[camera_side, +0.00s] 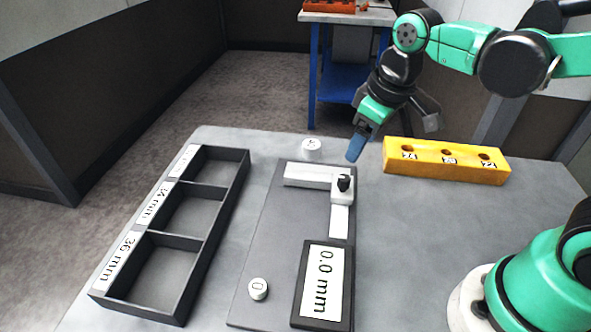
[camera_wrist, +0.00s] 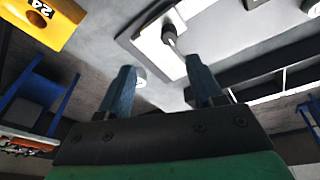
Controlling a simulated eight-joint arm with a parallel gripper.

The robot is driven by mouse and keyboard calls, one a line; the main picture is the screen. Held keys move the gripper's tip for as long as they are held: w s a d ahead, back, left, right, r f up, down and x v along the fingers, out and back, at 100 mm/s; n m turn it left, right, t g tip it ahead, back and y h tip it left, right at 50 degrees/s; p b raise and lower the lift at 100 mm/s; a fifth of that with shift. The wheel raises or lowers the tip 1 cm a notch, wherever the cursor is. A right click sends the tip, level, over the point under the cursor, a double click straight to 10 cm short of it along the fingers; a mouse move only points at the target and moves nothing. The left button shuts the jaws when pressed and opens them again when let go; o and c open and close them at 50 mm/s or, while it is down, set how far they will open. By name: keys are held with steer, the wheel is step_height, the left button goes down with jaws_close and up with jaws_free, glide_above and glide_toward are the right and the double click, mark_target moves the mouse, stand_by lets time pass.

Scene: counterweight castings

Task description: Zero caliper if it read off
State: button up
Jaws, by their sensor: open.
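The caliper (camera_side: 318,176) is a pale bar with a slider and black knob, fixed on a dark grey plate (camera_side: 270,230). Its display (camera_side: 322,280) reads 0.0 mm. A white round button marked 0 (camera_side: 258,289) sits on the plate's near left part. My gripper (camera_side: 357,147) is open and empty above the table, behind and right of the caliper; in the side view its blue fingers overlap. In the wrist view both fingers of my gripper (camera_wrist: 163,86) are apart, with the caliper's black knob (camera_wrist: 169,34) beyond them.
A white round piece with a dark mark (camera_side: 312,149) stands behind the plate. A yellow block with labelled holes (camera_side: 446,170) is at the back right. A dark three-compartment tray (camera_side: 203,240) stands left, its visible compartments empty; one label reads 36 mm.

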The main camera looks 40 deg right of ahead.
mark_target(345, 178)
steer(key=f+n+g, duration=0.1)
steer(key=w+a+f+n+g, duration=0.1)
steer(key=shift+w+a+g, duration=0.15)
steer(key=shift+w+g, duration=0.15)
steer(key=shift+g, duration=0.1)
steer(key=shift+f, duration=2.8)
jaws_close()
